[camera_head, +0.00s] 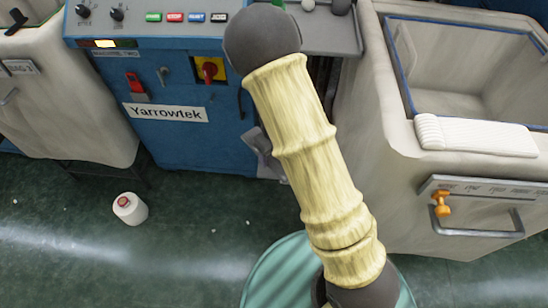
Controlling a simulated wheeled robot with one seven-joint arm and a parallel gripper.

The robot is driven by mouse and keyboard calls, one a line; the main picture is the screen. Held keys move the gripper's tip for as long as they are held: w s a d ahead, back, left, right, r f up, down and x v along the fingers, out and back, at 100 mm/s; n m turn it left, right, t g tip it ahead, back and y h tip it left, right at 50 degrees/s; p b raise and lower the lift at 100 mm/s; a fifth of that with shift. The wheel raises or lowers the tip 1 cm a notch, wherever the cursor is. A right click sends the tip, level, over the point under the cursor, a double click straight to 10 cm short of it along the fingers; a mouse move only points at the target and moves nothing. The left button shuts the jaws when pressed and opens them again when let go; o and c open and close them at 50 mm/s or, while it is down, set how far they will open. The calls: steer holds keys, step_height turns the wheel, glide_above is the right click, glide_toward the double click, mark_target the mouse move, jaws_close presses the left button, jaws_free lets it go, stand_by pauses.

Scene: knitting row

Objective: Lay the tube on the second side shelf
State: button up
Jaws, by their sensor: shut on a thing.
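My gripper is out of view. My arm, in a pale yellow sleeve, crosses the middle of the head view, and its dark upper joint reaches the top edge. No tube that I can make out is in view. A grey shelf with a raised rim (335,43) juts from the right side of the blue machine (190,135), whose panel seems to read "MACHINE TWO". I take it for the second side shelf. My arm hides its left part, and the top edge cuts it off. A pale round thing and a dark grey one sit at its back.
Another beige bin (65,110) stands at left. The front floor is mostly clear.

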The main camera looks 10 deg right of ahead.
steer(key=shift+r, duration=0.45)
